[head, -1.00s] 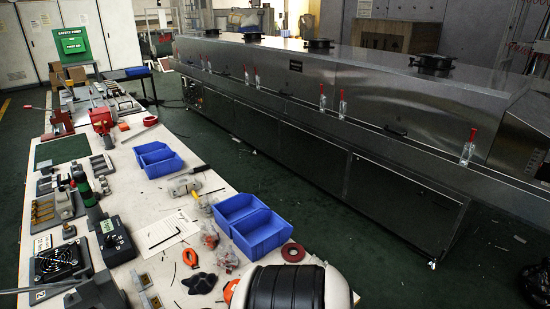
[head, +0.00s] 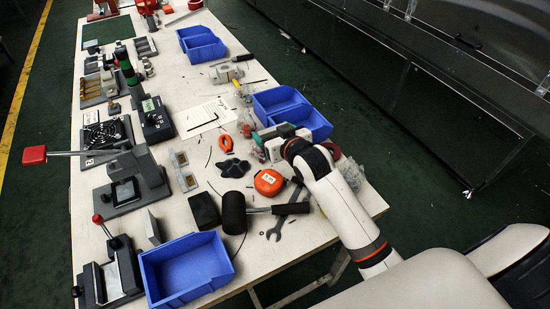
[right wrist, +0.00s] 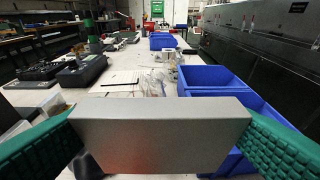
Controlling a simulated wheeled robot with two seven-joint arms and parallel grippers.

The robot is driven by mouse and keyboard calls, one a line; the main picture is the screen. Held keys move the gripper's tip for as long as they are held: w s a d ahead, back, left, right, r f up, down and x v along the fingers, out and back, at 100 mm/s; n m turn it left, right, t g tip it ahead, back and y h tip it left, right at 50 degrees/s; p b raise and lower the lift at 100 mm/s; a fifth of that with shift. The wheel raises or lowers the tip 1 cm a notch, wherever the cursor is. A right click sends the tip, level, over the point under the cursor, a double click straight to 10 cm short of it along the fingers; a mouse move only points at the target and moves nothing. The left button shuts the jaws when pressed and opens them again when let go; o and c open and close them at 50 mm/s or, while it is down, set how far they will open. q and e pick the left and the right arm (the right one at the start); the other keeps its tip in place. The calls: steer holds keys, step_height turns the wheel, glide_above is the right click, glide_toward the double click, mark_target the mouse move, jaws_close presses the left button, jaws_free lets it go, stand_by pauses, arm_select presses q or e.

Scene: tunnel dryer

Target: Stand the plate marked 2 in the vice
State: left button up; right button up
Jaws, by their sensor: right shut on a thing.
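My right gripper (head: 268,141) is over the table beside the blue bins in the head view. In the right wrist view its green fingers are shut on a plain grey plate (right wrist: 160,132), one finger at each end. No number shows on the face turned to the camera. A grey clamp-like device with a red-knobbed lever, perhaps the vice (head: 112,278), stands at the table's near left corner. It is well apart from the gripper. A thin grey plate-like piece (head: 152,228) stands upright beside it; I cannot tell its mark. My left gripper is out of view.
A blue bin (head: 185,270) sits right of the clamp-like device. A black mallet (head: 234,212), a black block (head: 204,210), an orange tape measure (head: 268,182) and a wrench (head: 282,222) lie between. A lever press (head: 130,185) stands behind. Blue bins (head: 290,108) lie beyond the gripper.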

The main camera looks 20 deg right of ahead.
step_height(320, 180, down, 5)
steer(key=shift+a+r, duration=0.1)
step_height(320, 180, down, 5)
steer(key=shift+w+r+b, duration=0.1)
steer(key=shift+r+b, duration=0.05)
steer(key=shift+b, duration=0.15)
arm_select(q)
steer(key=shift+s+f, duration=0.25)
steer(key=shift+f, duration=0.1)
arm_select(e)
steer(key=o, duration=0.7)
steer(key=shift+f, duration=0.25)
steer(key=shift+o, duration=0.7)
steer(key=shift+r, duration=0.1)
